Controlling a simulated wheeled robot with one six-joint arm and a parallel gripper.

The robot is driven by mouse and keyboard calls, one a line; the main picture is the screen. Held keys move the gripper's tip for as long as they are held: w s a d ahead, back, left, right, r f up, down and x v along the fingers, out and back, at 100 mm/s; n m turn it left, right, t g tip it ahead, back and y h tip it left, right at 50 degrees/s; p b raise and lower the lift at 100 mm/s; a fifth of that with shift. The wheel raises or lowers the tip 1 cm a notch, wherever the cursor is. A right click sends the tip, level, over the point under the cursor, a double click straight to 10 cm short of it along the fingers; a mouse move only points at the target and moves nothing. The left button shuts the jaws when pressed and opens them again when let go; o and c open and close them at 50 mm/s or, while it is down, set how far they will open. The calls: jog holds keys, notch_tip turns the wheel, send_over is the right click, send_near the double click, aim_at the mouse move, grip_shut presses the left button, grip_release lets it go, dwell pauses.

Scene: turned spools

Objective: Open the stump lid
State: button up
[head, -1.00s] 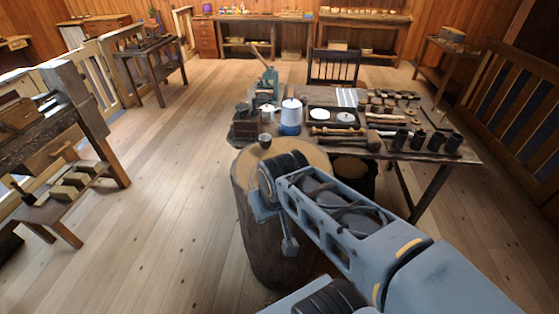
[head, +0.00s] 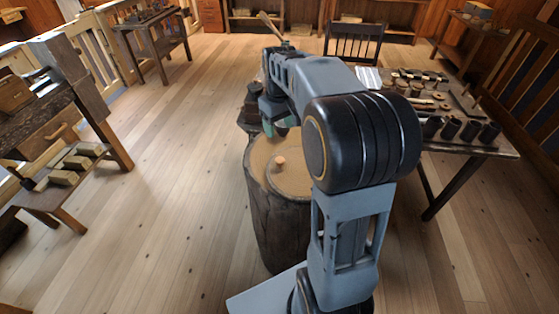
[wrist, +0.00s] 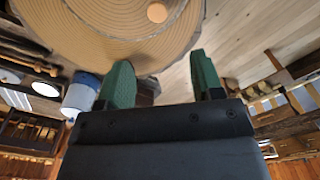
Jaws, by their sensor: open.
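The stump (head: 268,220) stands on the floor, with bark sides and a pale ringed top. Its round wooden lid (head: 291,178) lies flat on the top, partly hidden by my arm, and has a small round knob (head: 279,162). In the wrist view the lid (wrist: 105,14) shows as a ringed disc with the knob (wrist: 157,12) near the upper edge. My gripper (head: 277,122) is beyond the knob and above it in the head view. In the wrist view my gripper (wrist: 160,58) has its two green fingers apart, with nothing between them; the knob is ahead of them, untouched.
A cluttered worktable (head: 478,147) stands behind and right of the stump, with several dark cups and spools. A white and blue canister (wrist: 82,94) is near the fingers in the wrist view. A bench (head: 80,150) stands at the left. The floor left of the stump is clear.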

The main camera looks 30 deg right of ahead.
aim_at(280, 160)
jog(key=f, duration=1.4)
jog(key=shift+w+d, duration=0.2)
jog(key=shift+w, duration=0.1)
grip_shut()
